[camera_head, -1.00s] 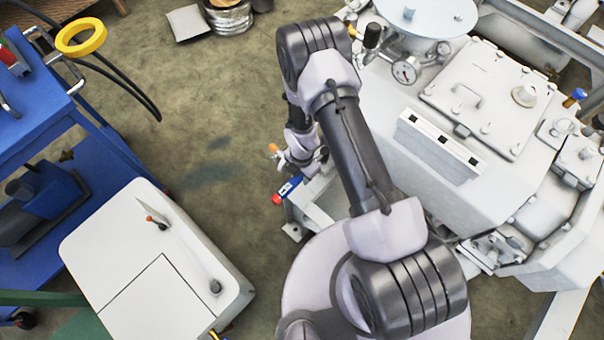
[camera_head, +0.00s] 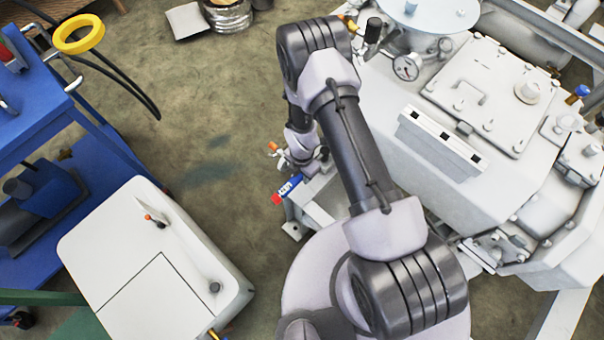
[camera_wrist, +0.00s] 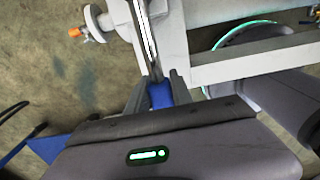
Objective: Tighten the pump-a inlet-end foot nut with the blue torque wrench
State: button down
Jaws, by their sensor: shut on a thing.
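The blue torque wrench (camera_head: 289,188) with a red end cap shows beside my arm, low at the left end of the pale pump frame. In the wrist view its blue grip (camera_wrist: 160,95) lies between my fingers, and its metal shaft (camera_wrist: 147,40) runs up along the frame (camera_wrist: 178,40). My gripper (camera_wrist: 158,92) is shut on the blue grip. In the head view my gripper is mostly hidden by my own wrist. The wrench head and the foot nut cannot be made out, so I cannot tell whether they touch.
An orange-tipped fitting (camera_wrist: 76,32) sticks out left of the frame. The pump housing (camera_head: 440,150) with a gauge (camera_head: 407,67) fills the right. Open floor lies between.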

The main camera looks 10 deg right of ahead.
jog(key=shift+f+b, duration=0.65)
jog(key=shift+f, duration=0.1)
dwell(0.3)
jog(key=shift+w, duration=0.1)
jog(key=shift+w+a+f+m+b, duration=0.1)
jog(key=shift+w+a+m+b, duration=0.3)
jog(key=shift+w+m+b, duration=0.25)
jog(key=shift+w+a+m+b, duration=0.4)
jog(key=shift+w+m, duration=0.3)
jog(key=shift+m, duration=0.25)
jog(key=w+m, duration=0.6)
jog(key=m, duration=0.1)
jog(key=shift+w, duration=0.4)
dwell(0.5)
